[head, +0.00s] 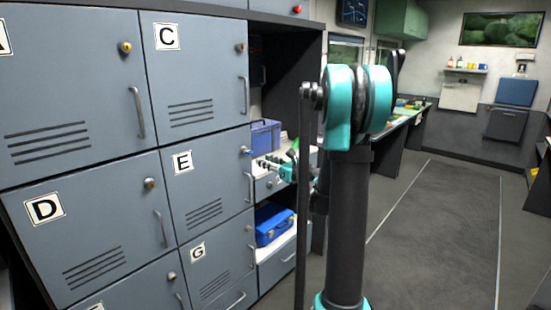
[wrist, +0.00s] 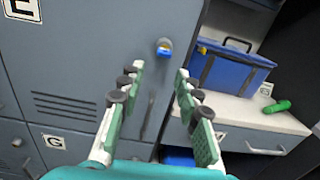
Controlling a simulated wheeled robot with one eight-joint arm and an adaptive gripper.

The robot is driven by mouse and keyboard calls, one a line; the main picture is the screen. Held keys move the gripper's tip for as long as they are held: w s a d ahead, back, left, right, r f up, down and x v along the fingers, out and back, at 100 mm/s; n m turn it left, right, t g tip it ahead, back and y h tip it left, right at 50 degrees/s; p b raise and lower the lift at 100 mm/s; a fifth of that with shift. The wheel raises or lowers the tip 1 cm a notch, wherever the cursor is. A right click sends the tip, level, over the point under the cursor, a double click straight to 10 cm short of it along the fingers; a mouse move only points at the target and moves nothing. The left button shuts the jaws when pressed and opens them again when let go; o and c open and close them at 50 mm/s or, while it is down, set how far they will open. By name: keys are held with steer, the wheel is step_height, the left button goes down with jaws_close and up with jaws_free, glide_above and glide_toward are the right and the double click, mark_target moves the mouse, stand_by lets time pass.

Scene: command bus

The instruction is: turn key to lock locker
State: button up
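The locker E door (head: 205,180) is grey, has a vent and a vertical handle, and looks closed. A key with a blue head (wrist: 165,52) sits in its round lock near the upper right of the door. The key also shows in the head view (head: 246,151), small. My gripper (wrist: 160,72) is open and empty, its two green fingers pointing at the door. The key appears above and between the fingertips in the wrist view, apart from them. In the head view my gripper (head: 265,164) is just right of the lock, partly hidden by my arm.
Lockers C (head: 195,70), D (head: 85,225) and G (head: 215,265) surround locker E. A blue toolbox (wrist: 232,72) and a green object (wrist: 277,106) stand on the white shelf to the right. Open floor (head: 435,225) lies to the right of my arm.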

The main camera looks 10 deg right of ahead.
mark_target(252, 153)
steer(key=shift+d+x, duration=0.25)
steer(key=shift+x, duration=4.25)
steer(key=shift+w+r, duration=0.15)
steer(key=shift+w, duration=0.05)
steer(key=shift+c, duration=0.4)
